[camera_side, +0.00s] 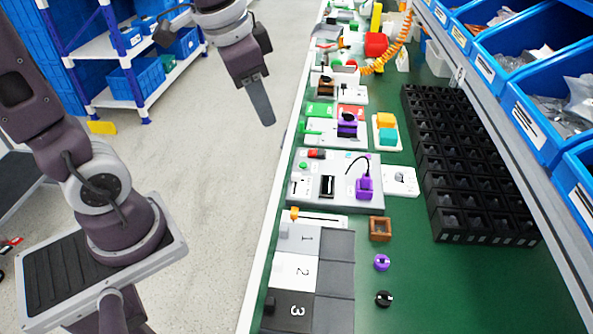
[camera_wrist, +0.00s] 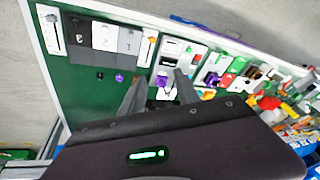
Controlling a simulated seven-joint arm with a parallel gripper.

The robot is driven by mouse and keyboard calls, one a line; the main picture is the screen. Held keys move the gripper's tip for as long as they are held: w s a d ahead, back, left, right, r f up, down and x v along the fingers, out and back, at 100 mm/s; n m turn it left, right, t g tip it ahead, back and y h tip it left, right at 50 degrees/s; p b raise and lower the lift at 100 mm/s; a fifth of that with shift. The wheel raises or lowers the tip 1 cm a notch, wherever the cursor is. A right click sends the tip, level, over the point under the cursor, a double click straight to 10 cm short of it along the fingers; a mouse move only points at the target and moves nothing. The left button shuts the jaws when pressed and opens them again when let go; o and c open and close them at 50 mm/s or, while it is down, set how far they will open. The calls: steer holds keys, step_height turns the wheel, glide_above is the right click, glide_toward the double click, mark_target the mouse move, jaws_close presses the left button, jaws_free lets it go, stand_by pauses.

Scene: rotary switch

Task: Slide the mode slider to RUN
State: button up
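A slider on a narrow white plate (camera_side: 325,220) with a dark slot lies on the green bench, and its orange knob (camera_side: 294,214) is at the slot's left end in the side view. The same plate appears in the wrist view (camera_wrist: 145,52), with the orange knob (camera_wrist: 152,40) near its upper end. Any RUN label is too small to read. My gripper (camera_side: 266,122) hangs above and left of the bench in the side view, well apart from the slider. In the wrist view my gripper (camera_wrist: 160,76) has its two fingers spread with nothing between them.
Grey and white numbered tiles (camera_side: 297,270) adjoin the slider plate. A switch panel (camera_side: 312,195), a brown square frame (camera_side: 380,229), and purple (camera_side: 381,262) and black (camera_side: 384,298) knobs are nearby. A black bin rack (camera_side: 455,165) stands right. Bare green bench lies at front right.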

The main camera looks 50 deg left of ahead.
steer(key=w+a+f+m+g, duration=0.2)
steer(key=w+a+f+m, duration=0.15)
steer(key=w+f, duration=0.55)
steer(key=m+g, duration=0.2)
glide_above(296, 174)
steer(key=shift+h, duration=0.3)
step_height(296, 174, down, 13)
steer(key=shift+w+f, duration=0.1)
steer(key=shift+f, duration=0.1)
step_height(296, 174, down, 7)
jaws_close()
